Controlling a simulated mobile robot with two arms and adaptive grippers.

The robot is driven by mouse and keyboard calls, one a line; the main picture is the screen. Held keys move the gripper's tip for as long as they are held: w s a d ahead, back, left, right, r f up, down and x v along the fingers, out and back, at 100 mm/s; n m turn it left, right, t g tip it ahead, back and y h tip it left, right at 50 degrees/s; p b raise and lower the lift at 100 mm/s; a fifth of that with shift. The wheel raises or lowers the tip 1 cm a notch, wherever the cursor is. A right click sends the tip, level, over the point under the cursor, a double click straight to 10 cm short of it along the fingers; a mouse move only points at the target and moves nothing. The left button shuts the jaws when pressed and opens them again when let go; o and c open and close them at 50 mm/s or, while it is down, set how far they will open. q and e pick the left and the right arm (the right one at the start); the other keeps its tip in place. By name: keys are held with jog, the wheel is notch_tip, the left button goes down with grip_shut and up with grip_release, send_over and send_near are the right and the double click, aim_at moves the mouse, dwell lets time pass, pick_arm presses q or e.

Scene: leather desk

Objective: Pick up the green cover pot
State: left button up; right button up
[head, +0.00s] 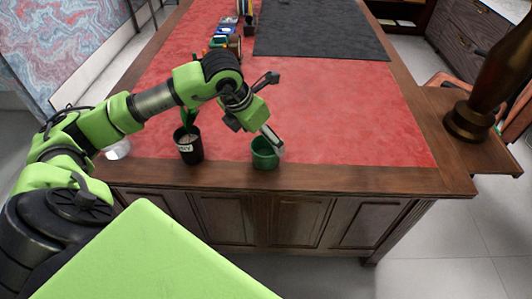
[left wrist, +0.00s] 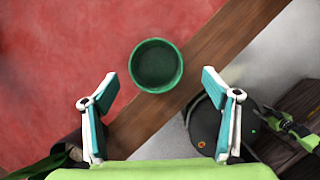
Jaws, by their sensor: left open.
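The green cover pot (head: 264,153) stands upright on the desk near its front edge, and it looks empty. In the left wrist view the green cover pot (left wrist: 155,66) shows from above, ahead of the fingertips and roughly centred between them. My left gripper (head: 274,137) is above and beside the pot in the head view, with a finger overlapping the pot's right rim. In the left wrist view my left gripper (left wrist: 159,84) has its two fingers spread wide with nothing between them. I cannot tell whether it touches the pot. My right gripper is not in view.
A dark pot with a plant and a label (head: 188,147) stands left of the green pot. Small items line the back of the desk beside a black mat (head: 318,30). A dark vase-like object (head: 470,118) stands at the right. The red desktop (head: 350,120) is clear right of the pot.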

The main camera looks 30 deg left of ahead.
pick_arm(q)
jog(key=p, duration=0.1)
send_over(271, 154)
jog(key=s, duration=0.2)
jog(key=shift+a+f, duration=0.2)
jog(key=shift+f, duration=2.55)
jog(key=c, duration=1.3)
